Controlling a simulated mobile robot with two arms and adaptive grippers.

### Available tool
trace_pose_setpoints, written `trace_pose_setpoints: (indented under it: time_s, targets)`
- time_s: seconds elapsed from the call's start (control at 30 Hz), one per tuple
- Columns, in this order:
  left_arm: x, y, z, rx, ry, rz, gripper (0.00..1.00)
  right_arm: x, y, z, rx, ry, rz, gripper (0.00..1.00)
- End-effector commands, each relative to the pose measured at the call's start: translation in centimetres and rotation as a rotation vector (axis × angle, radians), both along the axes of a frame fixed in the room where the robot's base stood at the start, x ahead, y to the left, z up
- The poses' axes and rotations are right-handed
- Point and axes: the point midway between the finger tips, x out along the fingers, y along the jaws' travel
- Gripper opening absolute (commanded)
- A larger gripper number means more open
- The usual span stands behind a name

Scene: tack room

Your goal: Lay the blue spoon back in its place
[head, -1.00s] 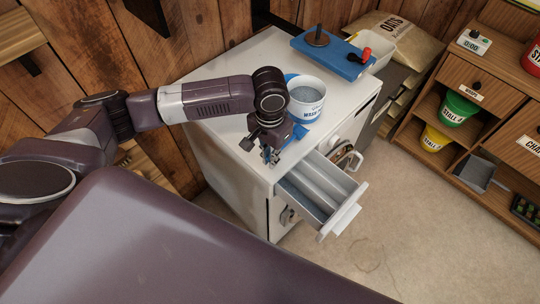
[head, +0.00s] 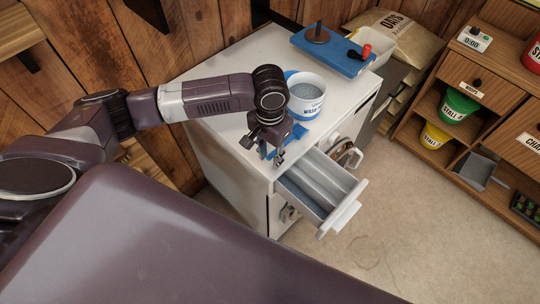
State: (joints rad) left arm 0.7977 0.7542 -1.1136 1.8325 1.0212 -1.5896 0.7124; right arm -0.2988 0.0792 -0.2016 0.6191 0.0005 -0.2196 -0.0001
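Blue parts that look like the blue spoon (head: 299,131) show at the front of the white cabinet top, beside and partly behind my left gripper (head: 273,155). The gripper covers much of the spoon. My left gripper points down over the cabinet's front edge, by the back of the open drawer (head: 327,191). I cannot tell whether its fingers are closed on the spoon or whether the spoon rests on the top. The drawer has long grey compartments, and no utensil shows in the visible part. My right gripper is not in view.
A white and blue tub (head: 306,98) of grey contents stands just behind my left gripper. A blue board (head: 343,60) with a dark peg and a red knob lies at the cabinet's back. Shelves (head: 428,103) stand at the right. The floor before the drawer is clear.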

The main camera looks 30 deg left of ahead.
Motion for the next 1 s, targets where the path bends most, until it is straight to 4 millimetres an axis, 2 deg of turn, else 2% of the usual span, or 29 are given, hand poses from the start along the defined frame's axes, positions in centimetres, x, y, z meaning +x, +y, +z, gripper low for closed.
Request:
trace_pose_setpoints:
  time_s: [0.4,0.5,0.7,1.0]
  targets:
    - [0.1,0.0,8.2,0.000,-0.006,-0.001,0.28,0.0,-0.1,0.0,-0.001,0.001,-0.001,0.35]
    - [0.1,0.0,9.8,-0.001,-0.004,0.000,0.28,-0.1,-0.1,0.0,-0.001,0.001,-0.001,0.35]
    - [0.0,0.1,11.3,0.001,-0.001,-0.001,0.28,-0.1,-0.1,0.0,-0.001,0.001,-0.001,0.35]
    - [0.0,0.1,11.5,0.001,-0.001,0.000,0.28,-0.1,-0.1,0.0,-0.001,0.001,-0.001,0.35]
